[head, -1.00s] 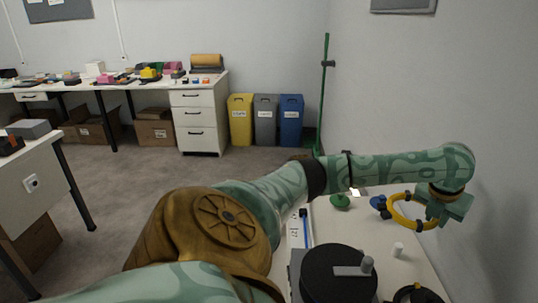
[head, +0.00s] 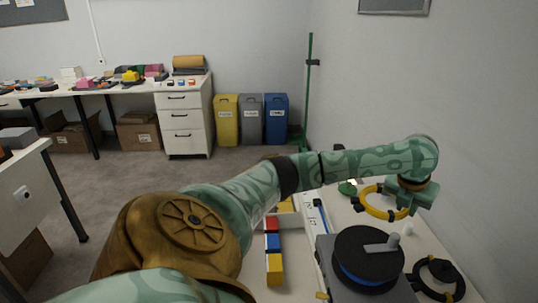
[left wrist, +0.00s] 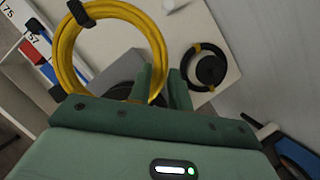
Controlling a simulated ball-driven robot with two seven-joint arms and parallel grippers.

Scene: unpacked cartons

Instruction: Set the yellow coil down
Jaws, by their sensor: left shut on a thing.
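The yellow coil (head: 384,215) is a ring with black ties, at the right of the head view over the white table. My left gripper (head: 405,208) is shut on its right side. In the left wrist view, the yellow coil (left wrist: 62,52) extends up and left from the fingers of my left gripper (left wrist: 161,84), its edge between them. Whether the coil touches the table cannot be told. My right gripper is not in view.
A grey device with a black disc (head: 362,250) and a black coil (head: 457,279) occupy the near table (head: 425,238). Coloured blocks (head: 274,262) sit left. The wall closes the right side.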

